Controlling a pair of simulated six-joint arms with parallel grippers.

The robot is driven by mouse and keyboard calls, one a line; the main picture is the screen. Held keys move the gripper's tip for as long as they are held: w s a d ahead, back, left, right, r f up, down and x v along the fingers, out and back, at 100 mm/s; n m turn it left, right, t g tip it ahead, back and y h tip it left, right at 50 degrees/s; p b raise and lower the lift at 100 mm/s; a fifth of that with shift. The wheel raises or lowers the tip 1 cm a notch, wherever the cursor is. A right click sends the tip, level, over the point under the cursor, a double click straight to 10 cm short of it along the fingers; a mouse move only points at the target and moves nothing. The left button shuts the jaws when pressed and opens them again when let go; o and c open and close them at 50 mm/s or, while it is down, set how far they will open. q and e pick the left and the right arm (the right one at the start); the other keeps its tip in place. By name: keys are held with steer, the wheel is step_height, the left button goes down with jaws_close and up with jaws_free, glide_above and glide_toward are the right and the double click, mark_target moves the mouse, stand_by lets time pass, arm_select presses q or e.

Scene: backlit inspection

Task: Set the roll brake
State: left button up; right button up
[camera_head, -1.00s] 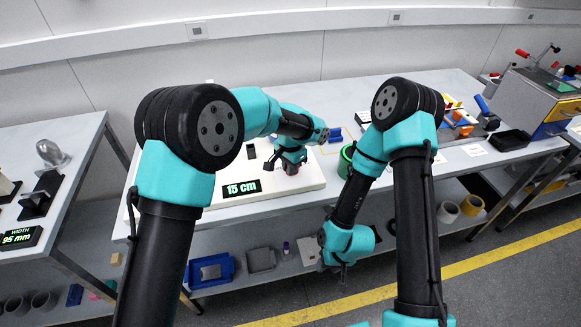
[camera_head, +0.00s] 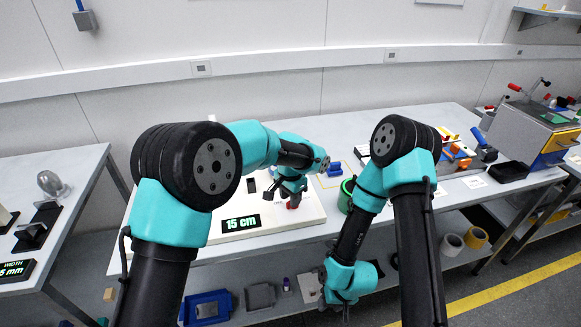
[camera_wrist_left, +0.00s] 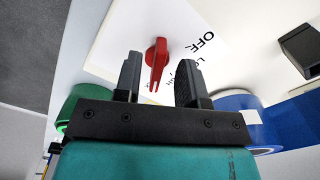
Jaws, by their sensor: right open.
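A red knob (camera_wrist_left: 157,58) stands on a white label plate (camera_wrist_left: 125,35) in the left wrist view. Its narrow, forked end points down toward my gripper's body. Printed words lie right of it: OFF is readable, and the words below are partly hidden by a finger. My left gripper (camera_wrist_left: 158,72) is open, with one finger on each side of the knob and visible gaps between. In the head view, my left gripper (camera_head: 283,194) is low over the white board (camera_head: 285,228), by the red knob (camera_head: 294,203). My right gripper (camera_head: 338,304) hangs in front of the table, away from the board.
A "15 cm" display (camera_head: 240,222) lies on the board. A green roll (camera_head: 345,195) stands right of the board and a blue object (camera_head: 334,168) behind it. A black tray (camera_head: 508,171) and a machine (camera_head: 535,130) are at the right. The back middle of the table is clear.

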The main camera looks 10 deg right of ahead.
arm_select(q)
step_height(320, 180, up, 15)
steer(key=shift+r, duration=0.2)
stand_by(0.4)
